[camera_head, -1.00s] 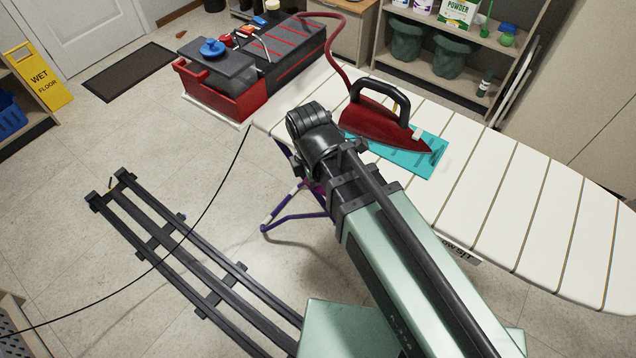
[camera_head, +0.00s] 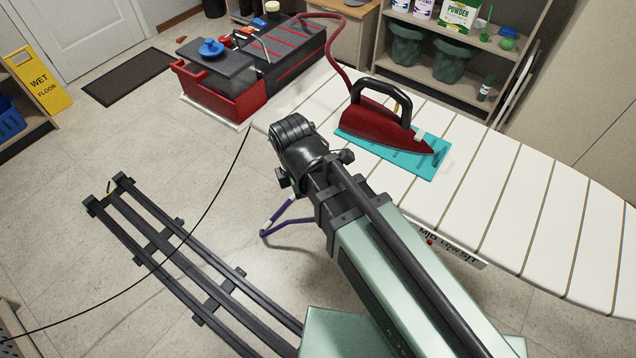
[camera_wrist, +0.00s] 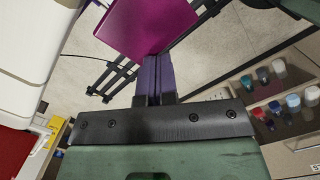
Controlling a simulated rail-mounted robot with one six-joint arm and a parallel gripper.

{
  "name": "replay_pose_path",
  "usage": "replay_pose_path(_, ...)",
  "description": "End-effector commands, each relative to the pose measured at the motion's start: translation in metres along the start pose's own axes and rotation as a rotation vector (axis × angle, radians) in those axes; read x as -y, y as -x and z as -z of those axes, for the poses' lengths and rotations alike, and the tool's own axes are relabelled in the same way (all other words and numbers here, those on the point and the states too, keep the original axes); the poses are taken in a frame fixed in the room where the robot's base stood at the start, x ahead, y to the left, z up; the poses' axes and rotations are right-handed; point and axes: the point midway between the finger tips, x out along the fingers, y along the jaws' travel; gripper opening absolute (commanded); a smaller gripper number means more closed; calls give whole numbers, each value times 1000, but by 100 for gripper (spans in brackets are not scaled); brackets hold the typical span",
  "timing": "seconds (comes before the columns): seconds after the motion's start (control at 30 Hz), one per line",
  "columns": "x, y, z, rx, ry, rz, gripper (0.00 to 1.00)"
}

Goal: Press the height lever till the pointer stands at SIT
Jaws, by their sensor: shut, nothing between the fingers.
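The ironing board (camera_head: 500,195) has a height scale (camera_head: 452,249) on its near edge, reading MID, LOW and SIT. A small red mark (camera_head: 430,241), seemingly the pointer, shows by MID, away from SIT; it is too small to read exactly. In the wrist view a magenta plate (camera_wrist: 150,25), seemingly the height lever, lies just beyond my gripper (camera_wrist: 153,60). My gripper is shut and empty, its fingertips at the plate's lower edge; I cannot tell whether they touch. In the head view my arm hides the plate and the fingers.
A red iron (camera_head: 385,130) rests on a teal mat (camera_head: 430,165) on the board. A red toolbox (camera_head: 225,90) stands at the board's far left end. Shelves (camera_head: 440,70) stand behind. A black cable crosses the floor, and purple board legs (camera_head: 285,222) show left of my arm.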

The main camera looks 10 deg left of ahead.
Motion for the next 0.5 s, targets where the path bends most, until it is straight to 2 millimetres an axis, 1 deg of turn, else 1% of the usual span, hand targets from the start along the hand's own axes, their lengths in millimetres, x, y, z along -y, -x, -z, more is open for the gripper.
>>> replay_pose_path(0.13,0,6,-1,1,0,0,0)
replay_pose_path(0.23,0,19,-1,1,0,0,0)
replay_pose_path(0.37,0,47,-1,0,0,0,0)
replay_pose_path(0.5,0,81,-1,0,0,0,0)
